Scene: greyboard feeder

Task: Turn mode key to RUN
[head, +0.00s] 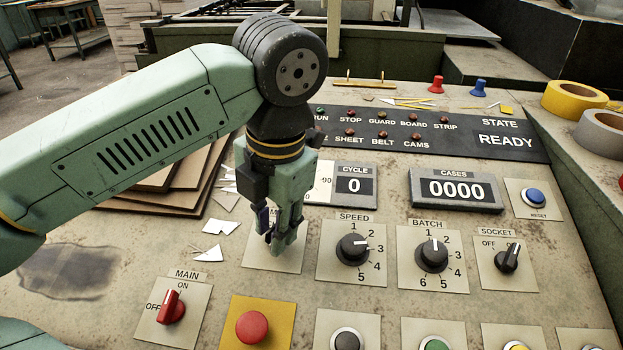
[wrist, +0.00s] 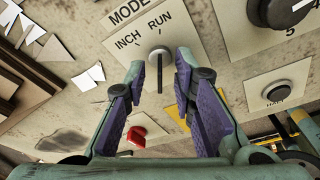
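The mode key (wrist: 159,53) is a small grey round piece with a dark narrow bar, on a beige MODE plate (wrist: 185,38) marked INCH and RUN. In the wrist view it sits between the fingertips of my gripper (wrist: 160,66), with a gap visible on each side. The fingers are apart and hold nothing. Which mark the key points to is not clear. In the head view my gripper (head: 279,241) is over the MODE plate (head: 270,261) and hides the key and most of the label.
The speed knob (head: 352,249) and batch knob (head: 432,256) stand to the right, the socket switch (head: 508,258) beyond. The red main switch (head: 171,308) and red button (head: 252,327) are nearer. Paper scraps (head: 220,227) lie left of the plate. The state display (head: 505,140) reads READY.

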